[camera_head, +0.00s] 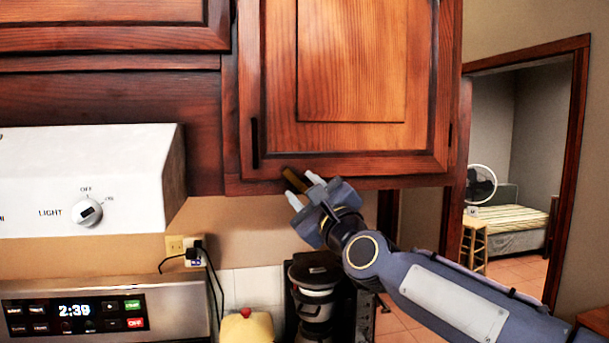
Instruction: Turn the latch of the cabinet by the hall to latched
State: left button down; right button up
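The cabinet by the hall has a wooden door (350,60) that sits closed, with a dark vertical handle at its lower left. A small brown latch (294,179) shows at the door's bottom edge, tilted down to the right. My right gripper (304,189) reaches up from the lower right, with its two pale fingertips apart. The latch's lower end lies between the fingertips in the picture; I cannot tell whether they touch it. The gripper hides part of the latch's lower end. My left gripper is not in view.
A white range hood (90,180) juts out at the left, above an oven panel (75,310). A coffee maker (314,290) and a yellow container (247,328) stand below the cabinet. A doorway at the right opens on a room with a bed (510,220).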

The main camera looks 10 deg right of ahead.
jog(key=shift+w+a+r, duration=0.15)
jog(key=shift+w+a, duration=0.05)
jog(key=shift+w, duration=0.3)
jog(key=shift+c, duration=0.3)
grip_shut()
